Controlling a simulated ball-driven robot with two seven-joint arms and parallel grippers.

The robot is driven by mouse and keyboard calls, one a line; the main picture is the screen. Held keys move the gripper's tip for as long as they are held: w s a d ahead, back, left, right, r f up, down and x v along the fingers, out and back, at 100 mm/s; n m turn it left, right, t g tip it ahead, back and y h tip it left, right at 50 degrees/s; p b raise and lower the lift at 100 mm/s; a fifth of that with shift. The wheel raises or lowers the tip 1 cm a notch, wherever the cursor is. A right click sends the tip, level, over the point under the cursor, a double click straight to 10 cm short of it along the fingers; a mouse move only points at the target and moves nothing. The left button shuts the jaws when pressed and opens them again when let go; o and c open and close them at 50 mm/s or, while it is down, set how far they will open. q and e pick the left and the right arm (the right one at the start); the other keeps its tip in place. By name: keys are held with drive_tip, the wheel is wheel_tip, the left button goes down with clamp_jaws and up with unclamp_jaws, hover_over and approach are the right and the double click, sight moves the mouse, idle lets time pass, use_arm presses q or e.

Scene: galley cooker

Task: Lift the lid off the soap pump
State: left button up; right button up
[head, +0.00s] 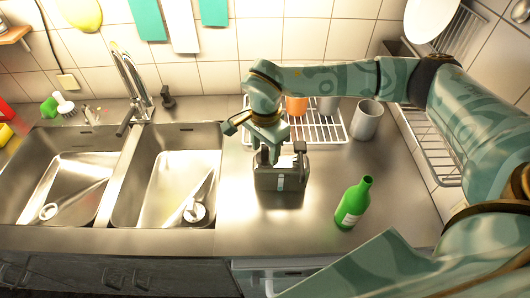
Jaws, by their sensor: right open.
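A small dark pump-like fitting (168,98) stands behind the right sink basin, beside the tap; it looks like the soap pump. I cannot make out a separate lid on it. My right gripper (273,157) points down over a dark grey box (280,181) on the counter, right of the sink. It is open, with its fingertips at the box's top. I cannot tell whether they touch it. The box has a pale strip on its front, and its top is partly hidden by the gripper. My left gripper is not in view.
A wire rack (318,128) with an orange cup (296,105) stands behind the box, and a grey mug (366,119) is at its right. A green bottle (353,203) stands upright at front right. The tap (131,87) rises behind the sinks. Counter between box and bottle is clear.

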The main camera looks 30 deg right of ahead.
drive_tip(key=c, duration=1)
drive_tip(key=shift+r, duration=0.1)
drive_tip(key=shift+c, duration=0.2)
